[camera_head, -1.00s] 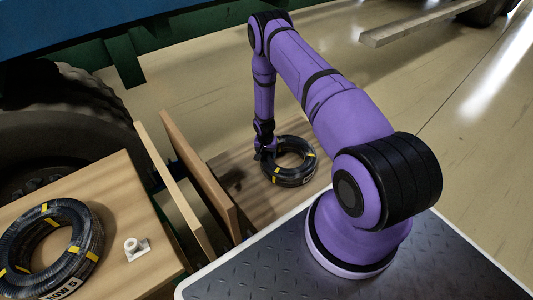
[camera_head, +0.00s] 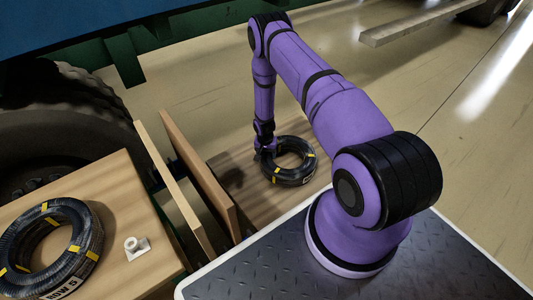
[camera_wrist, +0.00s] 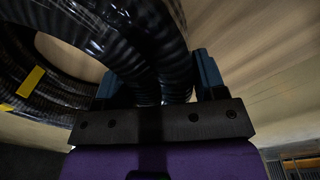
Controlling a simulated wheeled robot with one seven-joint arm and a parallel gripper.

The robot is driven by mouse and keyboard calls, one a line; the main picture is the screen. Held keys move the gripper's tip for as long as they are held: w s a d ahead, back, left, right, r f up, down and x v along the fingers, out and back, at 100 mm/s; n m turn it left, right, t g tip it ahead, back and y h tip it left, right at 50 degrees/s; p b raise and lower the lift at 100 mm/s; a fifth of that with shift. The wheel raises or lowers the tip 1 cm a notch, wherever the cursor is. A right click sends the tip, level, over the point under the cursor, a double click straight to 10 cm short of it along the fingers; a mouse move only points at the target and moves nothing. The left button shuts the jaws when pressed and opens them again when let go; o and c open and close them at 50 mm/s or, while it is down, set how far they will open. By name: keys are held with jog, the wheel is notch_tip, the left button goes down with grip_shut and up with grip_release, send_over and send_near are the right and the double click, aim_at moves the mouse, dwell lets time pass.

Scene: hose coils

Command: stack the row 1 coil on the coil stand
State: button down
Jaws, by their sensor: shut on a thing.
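A black ribbed hose coil with yellow bands (camera_head: 302,172) is at the wooden board (camera_head: 245,185) in the middle of the head view. Its white label is too small to read. My gripper (camera_head: 266,151) is shut on the left side of this coil's ring. In the wrist view my two blue fingers (camera_wrist: 157,88) stand on either side of the hose (camera_wrist: 176,60), and its yellow bands show at the left. I cannot tell whether the coil rests on the board or hangs just above it. I cannot pick out the coil stand for sure.
A second coil, labelled ROW 5 (camera_head: 88,240), lies on a wooden surface (camera_head: 112,190) at the left, beside a small white fitting (camera_head: 136,248). Two upright wooden panels (camera_head: 200,175) stand between that surface and the board. A large tyre (camera_head: 60,115) is behind at the left.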

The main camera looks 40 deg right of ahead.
jog(key=shift+f, duration=0.25)
dwell(0.3)
jog(key=shift+c, duration=0.6)
grip_release()
jog(key=shift+r, duration=0.1)
jog(key=shift+a+r, duration=0.2)
jog(key=shift+r, duration=3.2)
notch_tip(320, 180, up, 11)
jog(key=shift+a, duration=0.25)
jog(key=shift+w+f, duration=0.1)
jog(key=shift+f, duration=0.05)
